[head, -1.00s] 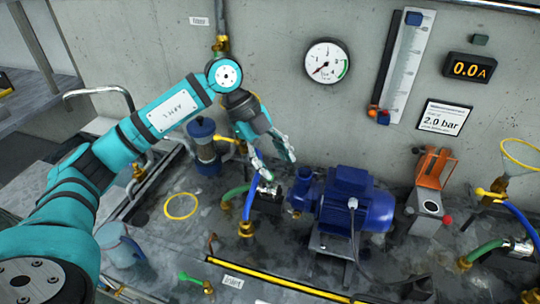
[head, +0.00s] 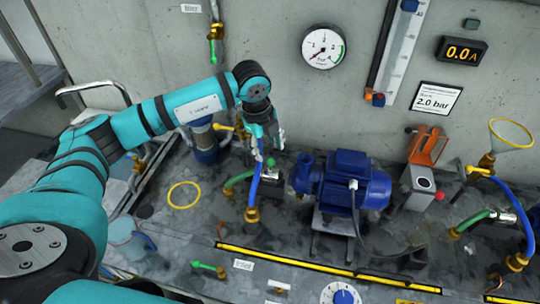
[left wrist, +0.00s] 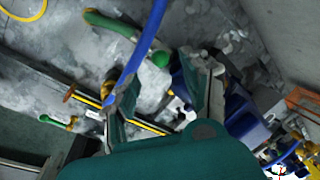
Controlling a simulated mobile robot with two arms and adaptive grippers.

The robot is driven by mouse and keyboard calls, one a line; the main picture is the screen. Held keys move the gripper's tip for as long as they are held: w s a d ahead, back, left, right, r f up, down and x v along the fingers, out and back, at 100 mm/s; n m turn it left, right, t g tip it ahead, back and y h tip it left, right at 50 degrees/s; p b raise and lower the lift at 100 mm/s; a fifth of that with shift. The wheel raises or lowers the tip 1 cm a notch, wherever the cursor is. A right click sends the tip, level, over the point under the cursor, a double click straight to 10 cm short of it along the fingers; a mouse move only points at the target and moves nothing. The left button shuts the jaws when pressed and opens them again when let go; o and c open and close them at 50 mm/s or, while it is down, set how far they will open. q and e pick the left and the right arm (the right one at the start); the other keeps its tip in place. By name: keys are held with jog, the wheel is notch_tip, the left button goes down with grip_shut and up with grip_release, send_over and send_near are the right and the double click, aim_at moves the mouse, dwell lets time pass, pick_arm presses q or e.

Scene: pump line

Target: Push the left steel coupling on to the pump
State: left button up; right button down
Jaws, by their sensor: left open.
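The blue pump (head: 352,187) stands on the wet bench in the middle of the head view; part of it shows in the left wrist view (left wrist: 238,108). A small steel piece, apparently the left steel coupling (head: 276,177), lies just left of the pump by the end of a green hose (head: 238,181). It is partly hidden, and I cannot tell whether it is seated on the pump. My left gripper (head: 268,150) is open above and left of the pump, pointing down, near the coupling. A blue hose (head: 254,186) passes close to its fingers. My right gripper is out of view.
A brass fitting (head: 251,215) holds the blue hose's lower end. A yellow ring (head: 183,195) lies to the left. A yellow bar (head: 320,268) runs along the front. An orange-levered switch box (head: 420,186) stands right of the pump. A gauge (head: 323,47) hangs on the wall.

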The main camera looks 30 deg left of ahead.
aim_at(271, 159)
pick_arm(q)
jog(key=f, duration=0.2)
jog(key=w+f, duration=0.1)
jog(key=f, duration=0.2)
jog(key=shift+d+f+p, duration=0.15)
jog(key=shift+f+p, duration=0.2)
jog(key=shift+p, duration=0.05)
grip_shut()
